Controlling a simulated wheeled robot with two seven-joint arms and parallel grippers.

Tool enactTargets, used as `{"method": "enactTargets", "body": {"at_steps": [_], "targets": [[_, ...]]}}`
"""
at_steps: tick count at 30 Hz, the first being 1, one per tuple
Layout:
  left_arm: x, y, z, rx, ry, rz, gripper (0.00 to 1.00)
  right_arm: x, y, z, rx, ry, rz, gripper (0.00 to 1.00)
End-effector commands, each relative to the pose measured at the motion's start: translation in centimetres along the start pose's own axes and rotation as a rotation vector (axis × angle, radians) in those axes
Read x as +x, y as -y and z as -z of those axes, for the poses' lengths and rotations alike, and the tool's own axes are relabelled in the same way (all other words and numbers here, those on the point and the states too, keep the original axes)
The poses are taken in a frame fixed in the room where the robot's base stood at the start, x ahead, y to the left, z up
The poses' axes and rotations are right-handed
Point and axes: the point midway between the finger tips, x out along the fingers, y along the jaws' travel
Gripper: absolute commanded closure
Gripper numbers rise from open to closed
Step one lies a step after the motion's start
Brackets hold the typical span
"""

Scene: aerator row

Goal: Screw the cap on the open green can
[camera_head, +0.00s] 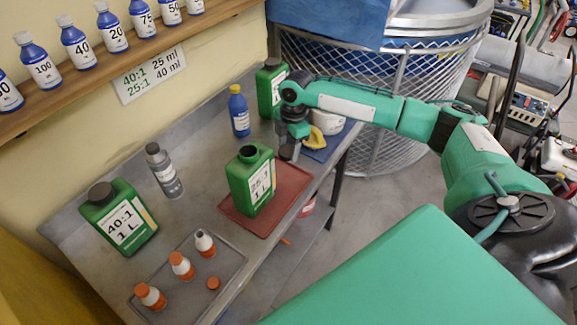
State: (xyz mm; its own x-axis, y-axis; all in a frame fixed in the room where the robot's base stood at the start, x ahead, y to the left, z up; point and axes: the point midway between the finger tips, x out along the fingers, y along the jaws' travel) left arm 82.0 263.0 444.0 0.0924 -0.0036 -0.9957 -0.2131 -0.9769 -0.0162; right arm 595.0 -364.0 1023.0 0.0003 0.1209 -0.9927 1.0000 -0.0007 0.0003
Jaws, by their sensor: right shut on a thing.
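The open green can (238,187) stands upright on a red tray (294,185), its label facing right and its dark, uncapped mouth (248,154) facing up. My right gripper (290,148) is just right of the can's mouth and a little above it, pointing down. It is shut on a small dark thing that looks like the can's cap. The fingers mostly hide it, so its outline is unclear. The gripper appears apart from the can. My left gripper is not in view.
A capped green can (121,218) stands at left, another (267,88) behind. A grey bottle (164,172) and blue bottle (239,111) stand nearby. A grey tray (229,262) holds small bottles and an orange cap (213,283). A white container (327,122) is behind my gripper.

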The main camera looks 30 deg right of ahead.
Motion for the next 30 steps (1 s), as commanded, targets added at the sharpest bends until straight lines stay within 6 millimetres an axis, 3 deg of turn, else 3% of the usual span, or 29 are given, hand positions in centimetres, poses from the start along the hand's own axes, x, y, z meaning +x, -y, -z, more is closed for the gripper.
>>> {"method": "enactTargets", "body": {"at_steps": [6, 12, 18, 30], "targets": [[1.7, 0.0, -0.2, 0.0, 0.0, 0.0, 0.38, -5.5, -0.1, 0.7, -0.002, -0.001, -0.004, 0.73], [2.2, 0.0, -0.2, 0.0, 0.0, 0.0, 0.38, -8.5, -0.1, 1.1, -0.001, -0.001, -0.002, 0.73], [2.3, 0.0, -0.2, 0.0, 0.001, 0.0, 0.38, -9.4, 0.0, 1.2, -0.001, 0.0, 0.0, 0.73], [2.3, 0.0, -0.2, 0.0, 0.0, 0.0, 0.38, -9.4, 0.0, 1.1, 0.0, 0.0, 0.0, 0.73]]}}
